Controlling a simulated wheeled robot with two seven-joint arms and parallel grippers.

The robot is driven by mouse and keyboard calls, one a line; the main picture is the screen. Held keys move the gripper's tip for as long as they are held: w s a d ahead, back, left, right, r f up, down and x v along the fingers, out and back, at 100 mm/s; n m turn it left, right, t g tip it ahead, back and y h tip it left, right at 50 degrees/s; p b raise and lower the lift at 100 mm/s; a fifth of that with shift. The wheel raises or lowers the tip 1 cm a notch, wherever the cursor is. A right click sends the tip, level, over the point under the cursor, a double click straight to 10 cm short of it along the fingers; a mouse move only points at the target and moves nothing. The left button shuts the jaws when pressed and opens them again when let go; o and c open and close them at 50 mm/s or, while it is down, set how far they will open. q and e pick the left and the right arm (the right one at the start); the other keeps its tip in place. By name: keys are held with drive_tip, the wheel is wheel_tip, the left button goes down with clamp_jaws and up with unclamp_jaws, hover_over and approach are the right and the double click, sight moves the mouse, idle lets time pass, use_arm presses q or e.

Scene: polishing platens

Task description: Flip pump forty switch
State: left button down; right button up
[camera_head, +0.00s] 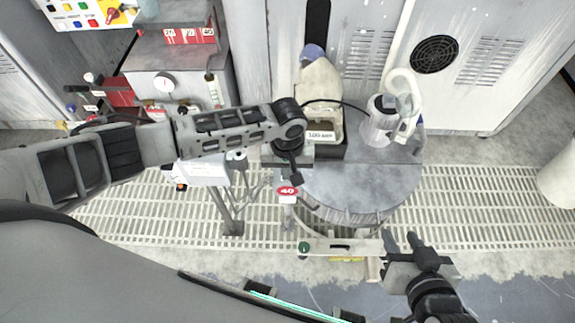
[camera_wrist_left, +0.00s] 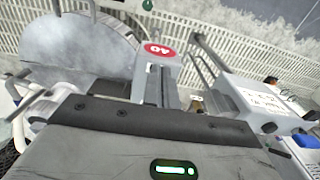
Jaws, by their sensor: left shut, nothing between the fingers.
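The red oval label with 40 (camera_head: 288,191) sits on a narrow grey post beside the round platen (camera_head: 365,190). In the left wrist view the same label (camera_wrist_left: 158,49) shows upside down on a grey box-like housing (camera_wrist_left: 150,70). I cannot make out the switch lever itself. My left gripper (camera_head: 295,180) points down just above the label, shut and empty; its tips look close to the housing, but contact cannot be told. My right gripper (camera_head: 402,240) is open and empty, to the lower right of the platen.
A spray bottle (camera_head: 403,100), a clear jug (camera_head: 380,122) and a labelled bin (camera_head: 322,128) stand on or behind the platen. A white box with writing (camera_wrist_left: 262,103) stands beside the housing. A beam with a green knob (camera_head: 335,245) crosses in front, over floor grating (camera_head: 480,205).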

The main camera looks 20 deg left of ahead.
use_arm(q)
drive_tip(key=shift+f+b, duration=0.35)
drive_tip(key=shift+f, duration=0.4)
use_arm(e)
drive_tip(key=shift+f, duration=0.35)
idle(0.3)
